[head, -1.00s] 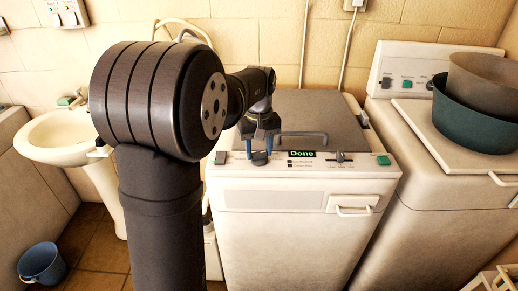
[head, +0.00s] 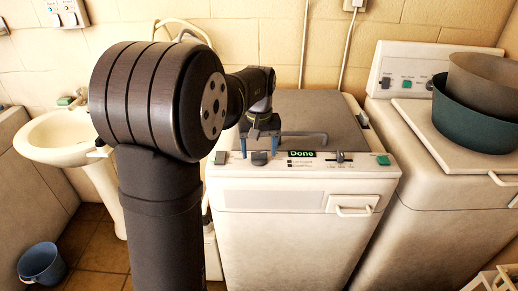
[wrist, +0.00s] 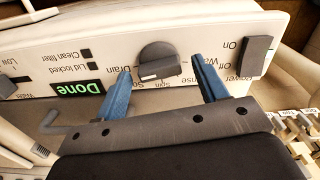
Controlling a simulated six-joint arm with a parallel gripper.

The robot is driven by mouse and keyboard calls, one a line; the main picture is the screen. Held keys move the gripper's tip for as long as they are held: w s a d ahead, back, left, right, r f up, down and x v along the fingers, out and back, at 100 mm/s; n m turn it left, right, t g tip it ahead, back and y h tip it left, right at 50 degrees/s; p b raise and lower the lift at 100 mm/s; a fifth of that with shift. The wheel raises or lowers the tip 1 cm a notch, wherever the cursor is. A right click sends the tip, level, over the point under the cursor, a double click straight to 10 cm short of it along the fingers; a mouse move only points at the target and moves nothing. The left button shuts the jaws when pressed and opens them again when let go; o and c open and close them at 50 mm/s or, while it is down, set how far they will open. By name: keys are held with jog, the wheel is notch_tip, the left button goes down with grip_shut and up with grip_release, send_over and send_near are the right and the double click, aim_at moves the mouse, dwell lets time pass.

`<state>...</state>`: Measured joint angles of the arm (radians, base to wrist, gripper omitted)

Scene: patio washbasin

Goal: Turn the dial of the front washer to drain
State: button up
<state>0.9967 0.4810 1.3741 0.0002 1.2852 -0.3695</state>
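The front washer (head: 290,200) is a white top-loader with a grey lid and a control strip along its front top edge. Its dark grey dial (head: 259,158) sits on the strip, left of the green "Done" display (head: 301,154). In the wrist view the dial (wrist: 158,56) appears upside down, among labels including Drain, Spin and Wash. A pale edge on it faces the Spin label; its exact setting is unclear. My gripper (head: 259,153) is open, its blue fingers on either side of the dial, with visible gaps and nothing held.
A grey power button (wrist: 257,56) is beside the dial; a slider (head: 340,156) and a green button (head: 383,160) lie farther right. A bent lid handle (head: 305,136) is behind the display. Another washer (head: 440,190) bearing basins (head: 468,118) stands right. A washbasin (head: 62,140) is left.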

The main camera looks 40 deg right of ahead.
aim_at(259, 152)
notch_tip(259, 152, up, 18)
jog(key=shift+f, duration=0.25)
dwell(0.4)
jog(key=shift+f, duration=0.1)
dwell(0.4)
notch_tip(259, 152, down, 17)
jog(key=shift+f, duration=0.2)
dwell(0.4)
jog(key=shift+r, duration=0.1)
